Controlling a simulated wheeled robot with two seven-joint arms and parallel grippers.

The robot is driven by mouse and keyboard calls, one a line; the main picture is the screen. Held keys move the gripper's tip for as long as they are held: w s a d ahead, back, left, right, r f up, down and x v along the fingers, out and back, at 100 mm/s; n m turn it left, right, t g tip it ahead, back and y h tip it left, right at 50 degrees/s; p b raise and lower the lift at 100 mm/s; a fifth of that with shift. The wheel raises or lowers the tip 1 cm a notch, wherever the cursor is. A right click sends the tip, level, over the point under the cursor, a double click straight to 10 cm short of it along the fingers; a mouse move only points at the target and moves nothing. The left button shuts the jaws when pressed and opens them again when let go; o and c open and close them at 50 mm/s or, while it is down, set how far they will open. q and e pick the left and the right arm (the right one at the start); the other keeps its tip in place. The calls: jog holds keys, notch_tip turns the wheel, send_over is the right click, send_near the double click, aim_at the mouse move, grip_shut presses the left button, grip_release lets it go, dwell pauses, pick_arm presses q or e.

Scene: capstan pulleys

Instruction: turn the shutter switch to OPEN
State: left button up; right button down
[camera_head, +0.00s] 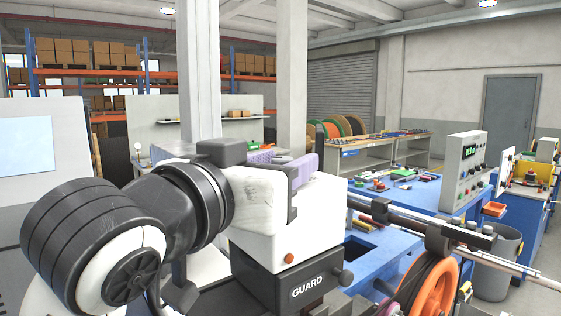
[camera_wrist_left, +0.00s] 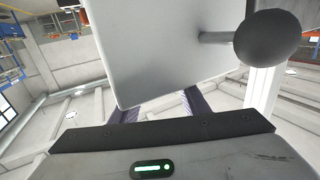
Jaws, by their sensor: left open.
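I cannot make out a shutter switch or an OPEN label in either view. A grey roller shutter (camera_head: 342,95) hangs on the back wall in the head view. My left gripper (camera_head: 285,163) has purple fingers, partly hidden behind my arm and a white housing. Its fingers are open and apart; I see nothing held between them. In the left wrist view, the gripper (camera_wrist_left: 158,113) points toward a plain grey box (camera_wrist_left: 160,45), which hides the fingertips. A black ball knob (camera_wrist_left: 270,48) on a metal stem sticks out beside that box. My right gripper is not in view.
A black block marked GUARD (camera_head: 308,288) and an orange wheel (camera_head: 435,290) stand in the foreground. A grey control box (camera_head: 463,172) with a green display stands on a blue bench to the right. A metal rod (camera_head: 500,262) crosses the lower right, near a grey bin (camera_head: 497,270).

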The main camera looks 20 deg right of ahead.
pick_arm(q)
grip_shut()
jog(key=shift+m+g+h, duration=0.3)
jog(key=shift+g, duration=0.1)
jog(key=m+g+h, duration=0.2)
jog(key=g, duration=0.1)
jog(key=m+g+h, duration=0.1)
jog(key=m+g, duration=0.2)
jog(key=shift+w+a+r+g+h, duration=0.1)
jog(key=shift+w+g+h, duration=0.05)
jog(key=shift+g+h, duration=0.25)
jog(key=shift+m+g+h, duration=0.2)
jog(key=shift+m+g, duration=0.9)
jog(key=shift+g, duration=0.6)
jog(key=shift+m+g+h, duration=0.2)
jog(key=shift+m+g, duration=0.9)
jog(key=shift+g, duration=0.9)
grip_release()
jog(key=shift+s, duration=0.2)
